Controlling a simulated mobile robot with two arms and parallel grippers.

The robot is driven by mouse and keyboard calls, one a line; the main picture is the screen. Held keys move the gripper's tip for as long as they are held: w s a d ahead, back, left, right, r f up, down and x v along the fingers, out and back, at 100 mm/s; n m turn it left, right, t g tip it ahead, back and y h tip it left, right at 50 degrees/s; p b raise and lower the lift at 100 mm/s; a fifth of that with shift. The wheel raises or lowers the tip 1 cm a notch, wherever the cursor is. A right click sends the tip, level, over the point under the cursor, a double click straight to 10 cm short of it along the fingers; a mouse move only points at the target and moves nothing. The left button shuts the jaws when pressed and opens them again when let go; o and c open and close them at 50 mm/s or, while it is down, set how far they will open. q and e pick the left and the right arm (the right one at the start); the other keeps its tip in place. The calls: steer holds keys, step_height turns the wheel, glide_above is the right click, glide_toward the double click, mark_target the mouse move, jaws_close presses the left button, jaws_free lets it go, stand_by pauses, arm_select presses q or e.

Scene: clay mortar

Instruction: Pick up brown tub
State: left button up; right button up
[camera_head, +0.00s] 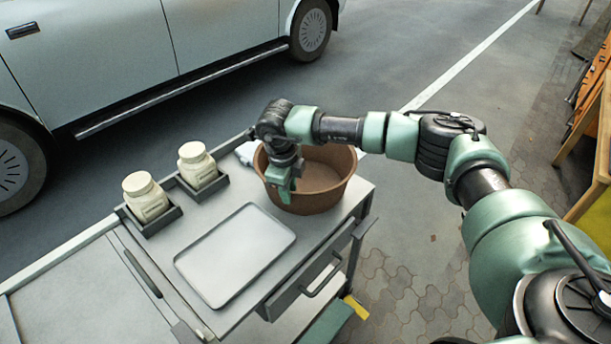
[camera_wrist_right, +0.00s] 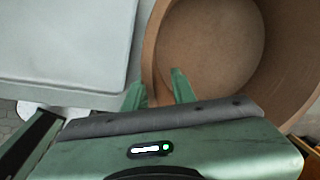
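The brown tub (camera_head: 322,178) is round and open-topped. It stands upright on the far right corner of the grey cart top, and its inside looks empty. My right gripper (camera_head: 283,187) points down at the tub's near-left rim. In the right wrist view the tub (camera_wrist_right: 225,45) fills the upper right. The fingers of my right gripper (camera_wrist_right: 158,88) are apart, one outside the wall and one inside, with the rim between them. I see no clear contact with the wall. My left gripper is not in view.
A grey tray (camera_head: 235,255) lies on the cart (camera_head: 190,250) just left of the tub. Two cream jars (camera_head: 146,197) (camera_head: 197,165) stand in dark holders at the back left. A parked car (camera_head: 130,50) is behind the cart. An orange-framed bench (camera_head: 598,130) is at the far right.

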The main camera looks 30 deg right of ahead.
jaws_close()
stand_by(1.2)
